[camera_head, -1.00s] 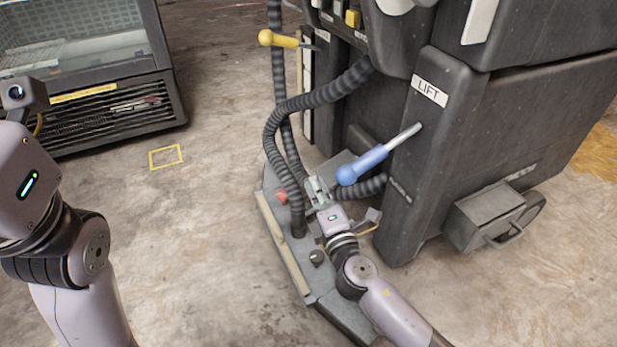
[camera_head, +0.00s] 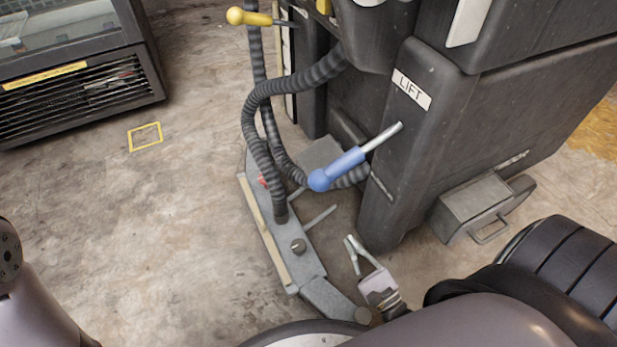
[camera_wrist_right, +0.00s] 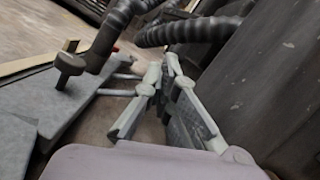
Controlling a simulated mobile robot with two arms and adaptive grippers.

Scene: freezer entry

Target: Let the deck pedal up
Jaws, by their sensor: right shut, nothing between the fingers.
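The low grey deck (camera_head: 270,225) lies on the floor beside the dark machine. A flat grey plate (camera_head: 320,150) shows at its far end, and a thin grey bar (camera_head: 320,216) sticks out from its right side. I cannot tell for certain which of these is the pedal, or how high it stands. My right gripper (camera_head: 351,240) is shut and empty, right of the deck and apart from the bar. In the right wrist view its fingers (camera_wrist_right: 163,72) are near two thin bars (camera_wrist_right: 122,84). My left gripper is out of view.
A blue-handled lever (camera_head: 340,169) juts out below the LIFT label (camera_head: 412,89). Black ribbed hoses (camera_head: 252,125) drop to the deck. A yellow-knobbed lever (camera_head: 250,17) stands farther back. A glass-fronted cabinet (camera_head: 80,95) is at upper left.

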